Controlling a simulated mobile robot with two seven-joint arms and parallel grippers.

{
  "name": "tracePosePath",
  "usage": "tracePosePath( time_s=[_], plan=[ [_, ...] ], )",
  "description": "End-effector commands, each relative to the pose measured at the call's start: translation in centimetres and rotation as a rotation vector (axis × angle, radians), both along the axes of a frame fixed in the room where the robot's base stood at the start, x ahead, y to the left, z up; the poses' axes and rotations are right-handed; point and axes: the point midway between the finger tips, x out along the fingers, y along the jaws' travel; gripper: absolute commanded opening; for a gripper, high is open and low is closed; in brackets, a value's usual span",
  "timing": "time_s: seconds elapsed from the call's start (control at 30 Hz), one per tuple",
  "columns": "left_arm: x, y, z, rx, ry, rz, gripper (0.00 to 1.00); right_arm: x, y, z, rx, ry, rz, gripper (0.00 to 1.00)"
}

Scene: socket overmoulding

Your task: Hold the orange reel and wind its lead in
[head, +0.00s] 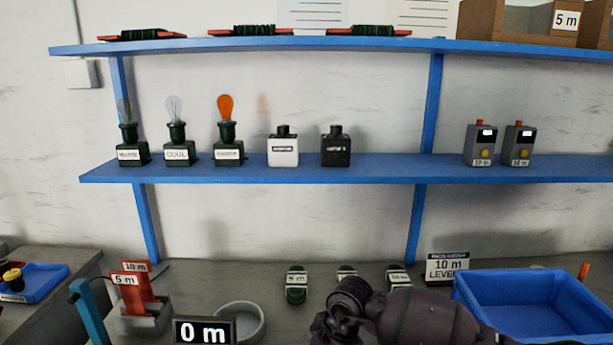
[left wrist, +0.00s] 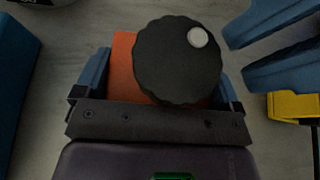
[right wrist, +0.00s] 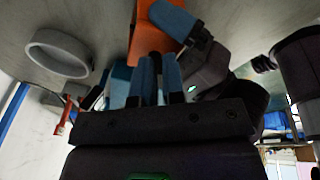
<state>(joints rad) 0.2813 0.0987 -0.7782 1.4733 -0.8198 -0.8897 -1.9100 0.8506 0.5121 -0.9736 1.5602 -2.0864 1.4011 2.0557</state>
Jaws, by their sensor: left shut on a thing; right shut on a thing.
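The orange reel (left wrist: 122,68) shows in the left wrist view, with a dark round knob (left wrist: 170,75) bearing a pale dot (left wrist: 197,38) over it. My left gripper (left wrist: 160,85) is shut on the reel, a blue finger on each side. My right gripper (left wrist: 232,60) is just right of the knob there, fingertips towards it. In the right wrist view the right gripper's blue fingers (right wrist: 160,75) are close together, below the orange reel (right wrist: 165,25); what they grip cannot be made out. I cannot see the lead. The reel is outside the head view.
A dark display (head: 205,330) reads "0 m" beside a grey ring (head: 240,310). A red and grey stand (head: 135,300) marked 5 m and 10 m stands left. A blue bin (head: 525,300) and a "10 m lever" sign (head: 446,267) stand right. My dark arm crosses the bench front.

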Motion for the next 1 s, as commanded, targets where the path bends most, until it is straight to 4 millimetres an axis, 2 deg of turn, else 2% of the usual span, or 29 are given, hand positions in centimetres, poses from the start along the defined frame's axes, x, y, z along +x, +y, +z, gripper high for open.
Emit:
tracePosePath(
  time_s=[0.03, 0.1, 0.63, 1.0],
  plan=[
    [0.2, 0.4, -0.3, 0.004, 0.001, 0.007, 0.63, -0.6, -0.5, -1.2, -0.015, 0.021, 0.001, 0.0],
    [0.2, 0.4, -0.3, 0.003, 0.0, 0.007, 0.63, -0.6, -0.5, -0.9, -0.016, 0.02, 0.0, 0.0],
    [-0.1, 0.3, -0.4, 0.003, 0.006, 0.004, 0.63, -0.9, -0.5, 4.5, -0.012, 0.006, -0.002, 0.0],
    [-0.2, 0.2, -0.5, 0.002, 0.009, 0.004, 0.63, -1.0, -0.5, 5.4, -0.011, 0.006, -0.003, 0.0]
  ],
)
